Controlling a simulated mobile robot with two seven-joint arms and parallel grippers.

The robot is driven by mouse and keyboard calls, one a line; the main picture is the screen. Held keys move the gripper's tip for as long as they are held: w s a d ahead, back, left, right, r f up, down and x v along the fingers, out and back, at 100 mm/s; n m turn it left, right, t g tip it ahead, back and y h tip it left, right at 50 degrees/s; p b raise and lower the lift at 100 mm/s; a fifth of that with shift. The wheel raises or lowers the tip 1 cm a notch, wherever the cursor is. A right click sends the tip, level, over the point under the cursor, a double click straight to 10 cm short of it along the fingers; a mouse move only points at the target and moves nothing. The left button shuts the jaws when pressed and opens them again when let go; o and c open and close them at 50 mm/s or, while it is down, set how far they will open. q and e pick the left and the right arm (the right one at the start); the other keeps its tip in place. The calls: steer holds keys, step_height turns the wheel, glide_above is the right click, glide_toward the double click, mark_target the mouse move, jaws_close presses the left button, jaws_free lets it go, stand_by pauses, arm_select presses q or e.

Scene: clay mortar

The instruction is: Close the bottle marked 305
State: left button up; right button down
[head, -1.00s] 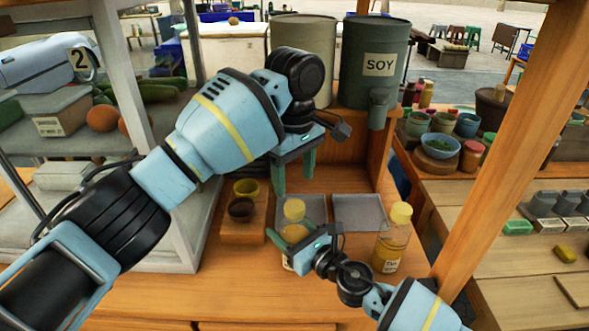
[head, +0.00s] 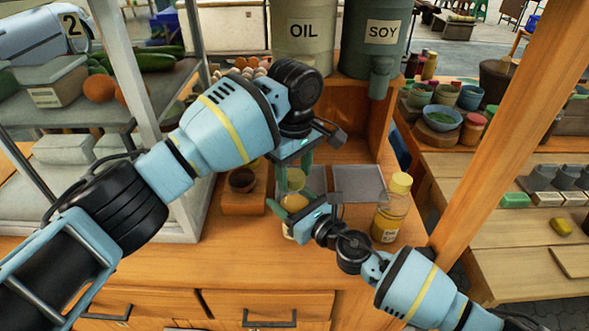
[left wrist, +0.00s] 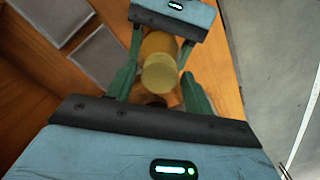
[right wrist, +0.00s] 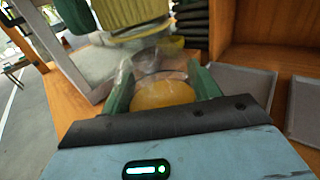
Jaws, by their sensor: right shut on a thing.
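A clear bottle (head: 291,228) with yellow-orange contents stands on the wooden counter, its label mostly hidden. My right gripper (head: 290,208) is shut on it; the contents also show in the right wrist view (right wrist: 163,95). My left gripper (head: 293,172) points down from above. In the left wrist view its fingers stand apart on both sides of the cap (left wrist: 160,74), with gaps. I see no 305.
Two grey square mats (head: 358,184) lie behind the bottles. A wooden block with a dark bowl (head: 242,180) is to the left. OIL (head: 303,40) and SOY (head: 382,40) containers stand at the back. A wooden post (head: 492,140) rises at right.

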arm_select(q)
steer(key=c, duration=0.8)
